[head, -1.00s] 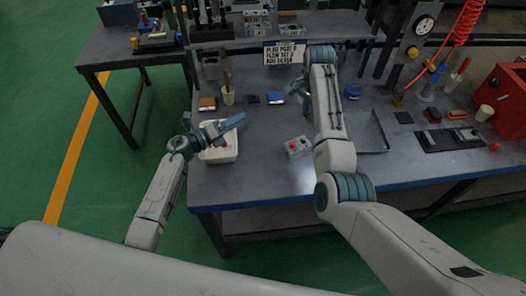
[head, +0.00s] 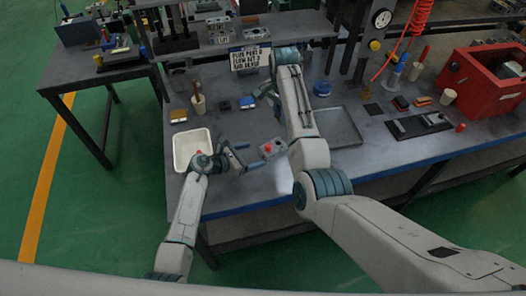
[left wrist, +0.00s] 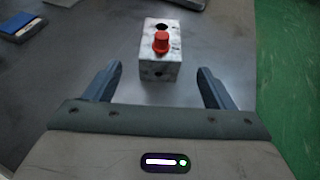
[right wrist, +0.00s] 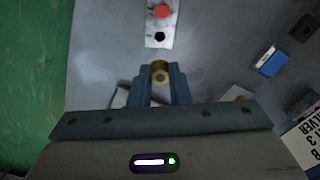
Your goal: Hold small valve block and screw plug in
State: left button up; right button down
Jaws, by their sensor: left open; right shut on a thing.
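The small valve block (head: 272,148) is a pale grey block with a red knob on top, standing on the workbench. In the left wrist view the block (left wrist: 160,70) stands ahead, between and slightly beyond my left gripper's spread fingers (left wrist: 160,78). That gripper (head: 248,157) is open and empty, just left of the block in the head view. My right gripper (right wrist: 159,78) is shut on a brass plug (right wrist: 160,71). In the right wrist view, the block (right wrist: 154,24) shows a dark hole facing up, ahead of the plug and apart from it. In the head view my right arm partly hides its gripper (head: 268,91).
A white tray (head: 176,160) stands at the bench's left front. A blue piece (head: 247,102), a cup with a brush (head: 198,106) and a sign (head: 250,60) are behind. A dark flat tray (head: 340,141) lies right of my right arm. A red box (head: 480,78) stands at far right.

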aim_at(263, 152)
pick_arm(q)
jog(key=x, duration=0.7)
jog(key=shift+w+d+f, duration=0.1)
jog(key=shift+w+d, duration=0.05)
jog(key=shift+d, duration=0.05)
jog(key=c, duration=1.5)
pick_arm(e)
jog(key=shift+f, duration=0.1)
pick_arm(q)
jog(key=shift+o, duration=0.2)
pick_arm(e)
notch_tip(263, 152, down, 5)
jog(key=shift+s+a, duration=0.1)
